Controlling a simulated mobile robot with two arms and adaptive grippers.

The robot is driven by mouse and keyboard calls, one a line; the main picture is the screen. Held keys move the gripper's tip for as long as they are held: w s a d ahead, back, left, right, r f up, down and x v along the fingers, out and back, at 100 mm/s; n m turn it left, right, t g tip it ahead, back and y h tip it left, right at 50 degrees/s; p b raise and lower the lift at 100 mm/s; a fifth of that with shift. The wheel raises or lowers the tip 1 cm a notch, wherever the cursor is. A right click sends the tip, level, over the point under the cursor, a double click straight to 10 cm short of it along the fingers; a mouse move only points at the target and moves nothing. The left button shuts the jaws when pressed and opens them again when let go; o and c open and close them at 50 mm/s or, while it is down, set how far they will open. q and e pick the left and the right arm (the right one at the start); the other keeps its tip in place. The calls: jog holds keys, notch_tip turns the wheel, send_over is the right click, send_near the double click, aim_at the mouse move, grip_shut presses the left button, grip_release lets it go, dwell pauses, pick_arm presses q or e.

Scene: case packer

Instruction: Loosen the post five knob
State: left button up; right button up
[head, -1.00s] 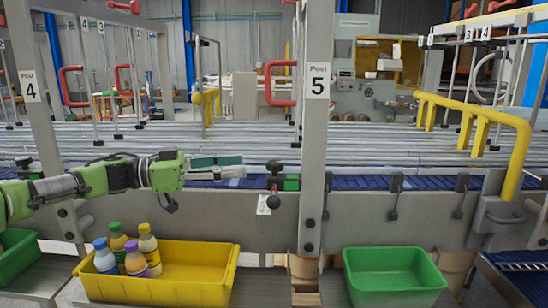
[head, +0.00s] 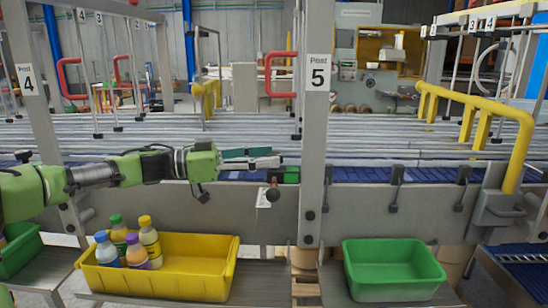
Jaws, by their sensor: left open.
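The post five (head: 316,150) is a grey upright with a white "Post 5" label (head: 318,73). A black round knob (head: 272,195) sits just left of it on the conveyor's front side, with a white tag beside it. A green block (head: 290,174) is right above the knob, by the post. My left gripper (head: 270,157) reaches in from the left and is open and empty. Its fingertips are just above the knob and hide the upper part of its fitting; I cannot tell if they touch it. My right gripper is not in view.
A yellow bin (head: 150,285) with several bottles stands below my left arm. An empty green bin (head: 394,285) is right of post five. Post 4 (head: 40,140) is at left. A yellow rail (head: 520,150) stands at right.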

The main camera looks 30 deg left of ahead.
pick_arm(q)
jog(key=shift+x, duration=1.3)
jog(key=c, duration=1.1)
